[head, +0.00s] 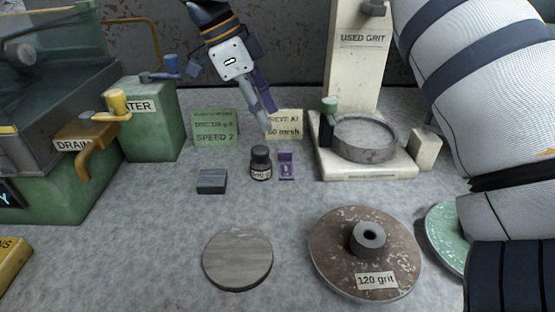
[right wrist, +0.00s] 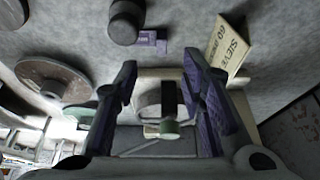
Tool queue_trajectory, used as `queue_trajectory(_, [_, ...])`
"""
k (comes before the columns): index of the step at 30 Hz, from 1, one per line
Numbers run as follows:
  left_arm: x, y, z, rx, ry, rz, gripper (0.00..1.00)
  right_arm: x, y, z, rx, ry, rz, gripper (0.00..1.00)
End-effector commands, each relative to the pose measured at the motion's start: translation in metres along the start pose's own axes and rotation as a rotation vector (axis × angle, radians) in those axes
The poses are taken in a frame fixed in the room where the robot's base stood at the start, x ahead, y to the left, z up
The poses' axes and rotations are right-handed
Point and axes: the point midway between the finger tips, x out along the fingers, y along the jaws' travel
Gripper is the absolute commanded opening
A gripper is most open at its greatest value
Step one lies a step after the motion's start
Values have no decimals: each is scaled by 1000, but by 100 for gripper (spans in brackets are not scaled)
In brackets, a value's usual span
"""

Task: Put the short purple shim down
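The short purple shim (head: 286,165) lies on the grey table just right of a small dark bottle (head: 261,163). It also shows in the right wrist view (right wrist: 150,41), beside the bottle (right wrist: 126,21). My right gripper (head: 267,122) is above the table, behind the shim and bottle, near the sieve card. In the right wrist view my right gripper (right wrist: 160,63) has its purple-padded fingers spread apart with nothing held between them. The shim is clear of the fingers. My left gripper is not in view.
A sieve card (head: 284,124) and a green speed card (head: 215,127) stand behind. A dark block (head: 212,181) is left of the bottle. A round sieve pan (head: 365,138) is at right. A grey disc (head: 238,259) and a 120 grit disc (head: 335,255) lie in front.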

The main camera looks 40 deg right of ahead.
Motion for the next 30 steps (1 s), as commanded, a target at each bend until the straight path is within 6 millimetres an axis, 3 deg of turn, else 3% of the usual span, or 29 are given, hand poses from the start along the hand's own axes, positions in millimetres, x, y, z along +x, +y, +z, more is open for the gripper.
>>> queue_trajectory(15, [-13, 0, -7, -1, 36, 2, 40, 86, -2, -5, -2, -3, -1, 37])
queue_trajectory(22, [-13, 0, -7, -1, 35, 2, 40, 92, -2, -4, -2, -5, -1, 37])
queue_trajectory(23, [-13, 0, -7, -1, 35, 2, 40, 92, -2, -4, -2, -5, -1, 34])
queue_trajectory(27, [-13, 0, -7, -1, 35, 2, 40, 91, -2, -4, -2, -5, -1, 3])
queue_trajectory(30, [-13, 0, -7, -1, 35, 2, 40, 91, -2, -4, -2, -5, -2, 0])
